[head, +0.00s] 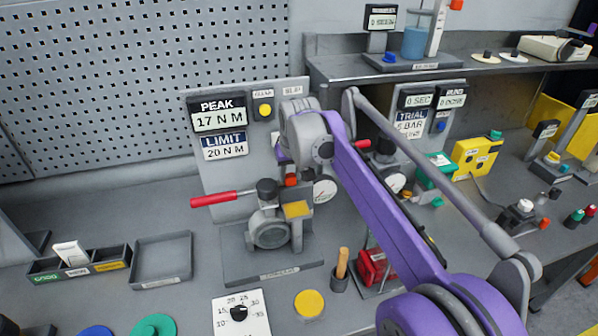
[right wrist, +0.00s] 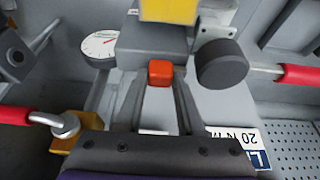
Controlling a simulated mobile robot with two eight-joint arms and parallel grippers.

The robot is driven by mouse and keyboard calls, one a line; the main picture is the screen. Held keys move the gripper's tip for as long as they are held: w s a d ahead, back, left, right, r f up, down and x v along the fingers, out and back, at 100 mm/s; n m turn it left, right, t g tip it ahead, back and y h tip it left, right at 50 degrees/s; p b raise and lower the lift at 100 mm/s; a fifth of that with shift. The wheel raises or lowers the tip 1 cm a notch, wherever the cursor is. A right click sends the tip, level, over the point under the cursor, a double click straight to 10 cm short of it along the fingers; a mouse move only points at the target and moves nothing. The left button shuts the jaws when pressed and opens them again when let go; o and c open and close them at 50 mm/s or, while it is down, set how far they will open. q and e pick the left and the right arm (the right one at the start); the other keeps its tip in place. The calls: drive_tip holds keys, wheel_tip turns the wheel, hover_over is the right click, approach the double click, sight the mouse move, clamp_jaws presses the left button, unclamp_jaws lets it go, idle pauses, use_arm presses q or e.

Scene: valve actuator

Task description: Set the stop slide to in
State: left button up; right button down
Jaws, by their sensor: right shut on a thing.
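A small orange-red block (right wrist: 160,74), which looks like the knob of the stop slide, sits between the fingertips of my right gripper (right wrist: 160,88) in the right wrist view. The gripper is shut on it. In the head view the block (head: 291,180) shows just below my right wrist, above the grey valve body (head: 270,232). The gripper's fingers are mostly hidden there by my purple arm. Any in or out marking of the slide cannot be read. My left gripper is not in view.
A red-handled lever (head: 215,199) sticks out left of the valve. A gauge (head: 325,190) and a yellow block (head: 296,210) are close by. The panel behind carries a PEAK display (head: 218,116) reading 17 N M. An empty tray (head: 162,262) lies left.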

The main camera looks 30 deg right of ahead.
drive_tip(key=c, duration=0.5)
unclamp_jaws()
drive_tip(key=shift+r, duration=0.1)
drive_tip(key=v, duration=1)
drive_tip(key=shift+s+r+p, duration=0.25)
drive_tip(key=shift+p, duration=0.05)
drive_tip(key=s+a+f+n, duration=0.1)
drive_tip(key=s+a+f, duration=0.2)
drive_tip(key=s+f, duration=0.4)
drive_tip(key=s+a+f+t, duration=0.1)
drive_tip(key=s+a+f, duration=0.3)
drive_tip(key=s+f, duration=0.4)
drive_tip(key=s+a+f+n+y, duration=0.1)
drive_tip(key=s+a+f, duration=0.3)
drive_tip(key=s+f, duration=0.4)
wheel_tip(320, 180, down, 3)
drive_tip(key=shift+a+n+t, duration=0.1)
drive_tip(key=shift+n+t, duration=0.2)
